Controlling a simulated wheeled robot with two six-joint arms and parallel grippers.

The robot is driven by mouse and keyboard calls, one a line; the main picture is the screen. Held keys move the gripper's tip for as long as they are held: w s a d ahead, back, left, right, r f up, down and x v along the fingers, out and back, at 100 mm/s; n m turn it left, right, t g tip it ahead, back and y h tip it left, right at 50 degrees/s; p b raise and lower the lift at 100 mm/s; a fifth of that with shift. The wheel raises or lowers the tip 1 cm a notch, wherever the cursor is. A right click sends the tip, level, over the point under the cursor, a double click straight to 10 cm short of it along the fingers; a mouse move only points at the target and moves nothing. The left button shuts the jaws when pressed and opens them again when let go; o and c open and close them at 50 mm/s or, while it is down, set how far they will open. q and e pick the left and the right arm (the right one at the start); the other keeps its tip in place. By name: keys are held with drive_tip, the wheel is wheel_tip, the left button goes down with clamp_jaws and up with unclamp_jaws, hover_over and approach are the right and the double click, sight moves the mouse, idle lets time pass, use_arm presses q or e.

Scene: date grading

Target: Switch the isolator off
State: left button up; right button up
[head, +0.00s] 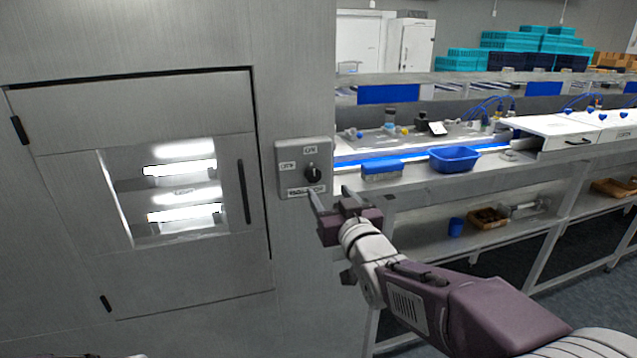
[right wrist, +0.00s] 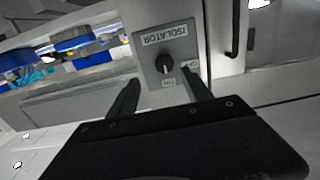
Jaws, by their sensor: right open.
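The isolator (head: 283,185) is a grey box on the metal cabinet wall, with a black rotary knob (head: 312,173) and small white labels. The ON label is above the knob and the other label is to its left. The pointer's exact direction is too small to tell. In the right wrist view the isolator plate (right wrist: 147,52) appears upside down, with its knob (right wrist: 165,63) ahead of the fingers. My right gripper (head: 331,198) is open and empty, just below and in front of the isolator; its fingers (right wrist: 159,80) look apart from the knob. My left gripper is not in view.
A cabinet door (head: 70,215) with a lit window and a vertical handle (head: 243,192) is left of the isolator. To the right, a bench carries a blue bin (head: 455,160) and a blue-topped block (head: 382,168). Teal crates (head: 545,42) are stacked behind.

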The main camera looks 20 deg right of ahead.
sight(314, 177)
drive_tip(key=w, duration=0.1)
drive_tip(key=w+a+p, duration=0.1)
drive_tip(key=w, duration=0.3)
drive_tip(key=shift+w+a+r+p, duration=0.2)
drive_tip(key=shift+a+r+p, duration=0.05)
drive_tip(key=shift+a+p, duration=0.1)
drive_tip(key=shift+w+d+f+p, duration=0.1)
drive_tip(key=shift+w+d+p, duration=0.05)
drive_tip(key=shift+w, duration=0.45)
drive_tip(key=shift+w+d+f+p, duration=0.1)
drive_tip(key=shift+w+d+p, duration=0.05)
drive_tip(key=shift+w, duration=0.45)
drive_tip(key=shift+w+d, duration=0.1)
drive_tip(key=shift+w, duration=0.1)
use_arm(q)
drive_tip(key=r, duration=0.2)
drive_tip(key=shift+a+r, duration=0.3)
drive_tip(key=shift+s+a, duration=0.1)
use_arm(e)
drive_tip(key=shift+s+a, duration=0.1)
drive_tip(key=shift+a, duration=0.1)
drive_tip(key=shift+c, duration=0.4)
